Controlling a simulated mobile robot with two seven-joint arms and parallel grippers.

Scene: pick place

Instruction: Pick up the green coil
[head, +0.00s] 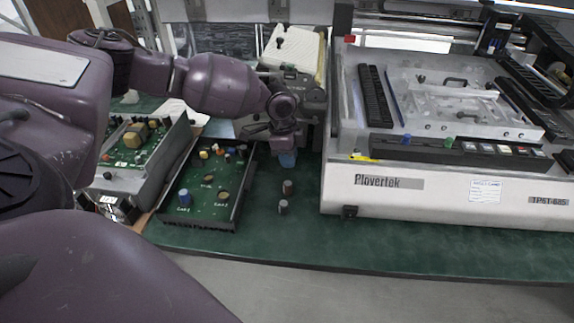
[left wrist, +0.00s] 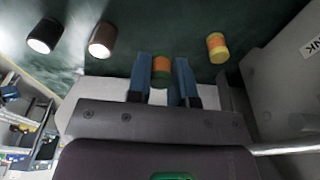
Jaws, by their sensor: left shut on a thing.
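My left gripper (head: 287,159) points down at the green mat, to the left of the large white machine. In the left wrist view its two blue fingers (left wrist: 161,76) are shut on the green coil (left wrist: 161,68), a small cylinder with green and orange bands. The coil sits between the fingertips and its ends show. In the head view the coil is hidden behind the gripper. Whether it touches the mat I cannot tell. My right gripper is not in view.
A yellow and orange cylinder (left wrist: 217,47) stands close beside the gripper. Two dark cylinders (head: 288,187) (head: 283,206) stand nearer the mat's front. A circuit board tray (head: 232,213) is at left, the white Plovertek machine (head: 445,205) at right. The mat's front strip is clear.

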